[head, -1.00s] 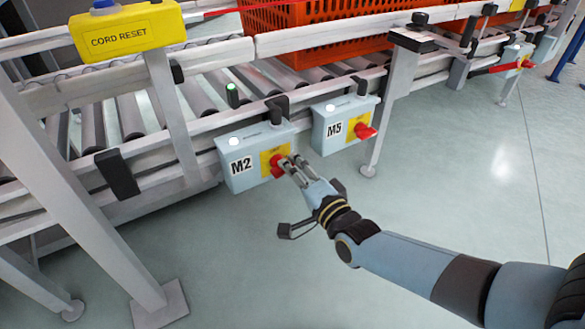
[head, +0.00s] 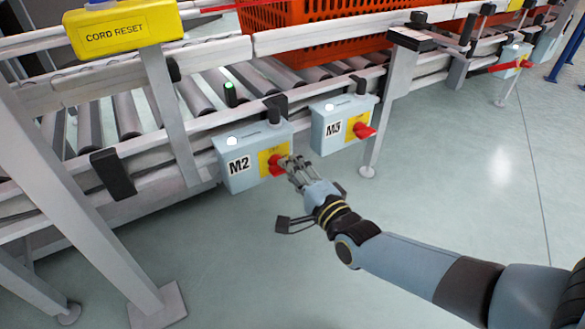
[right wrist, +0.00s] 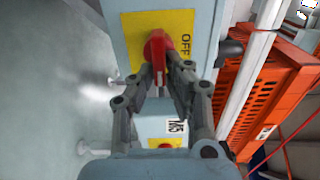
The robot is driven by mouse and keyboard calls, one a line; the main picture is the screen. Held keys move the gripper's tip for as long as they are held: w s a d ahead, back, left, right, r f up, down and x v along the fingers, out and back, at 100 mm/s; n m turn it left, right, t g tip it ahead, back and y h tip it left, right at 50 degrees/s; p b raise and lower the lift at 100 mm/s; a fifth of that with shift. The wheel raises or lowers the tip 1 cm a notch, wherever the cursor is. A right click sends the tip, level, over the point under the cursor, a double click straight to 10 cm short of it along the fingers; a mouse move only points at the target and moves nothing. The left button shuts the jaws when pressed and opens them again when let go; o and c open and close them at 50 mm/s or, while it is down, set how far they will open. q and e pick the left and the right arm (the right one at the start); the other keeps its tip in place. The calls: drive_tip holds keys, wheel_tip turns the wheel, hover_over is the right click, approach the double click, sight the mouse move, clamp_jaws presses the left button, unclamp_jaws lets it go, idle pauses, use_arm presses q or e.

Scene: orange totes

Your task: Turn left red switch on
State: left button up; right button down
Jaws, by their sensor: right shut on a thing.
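The left red switch (head: 276,165) sits on a yellow plate on the front of the grey-blue box marked M2 (head: 238,178). My right gripper (head: 287,164) is at this switch, its fingers closed on the red handle. The right wrist view shows the red handle (right wrist: 156,50) between the two fingertips (right wrist: 163,75), with the word OFF on the yellow plate beside it. The fingers hide part of the handle. A second red switch (head: 364,131) is on the box marked M5 (head: 331,128), to the right, with nothing touching it. My left gripper is not in view.
The boxes hang on the rail of a roller conveyor (head: 205,122). Orange totes (head: 300,38) stand on it. A yellow CORD RESET box (head: 122,29) is at upper left. A support leg (head: 385,110) stands right of M5. The floor in front is clear.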

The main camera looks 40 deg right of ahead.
drive_tip(key=c, duration=1.4)
unclamp_jaws()
drive_tip(key=shift+w+r, duration=0.1)
drive_tip(key=shift+w, duration=0.1)
drive_tip(key=shift+o, duration=0.2)
drive_tip(key=s+a, duration=0.1)
drive_tip(key=s, duration=1.1)
drive_tip(key=shift+a, duration=0.25)
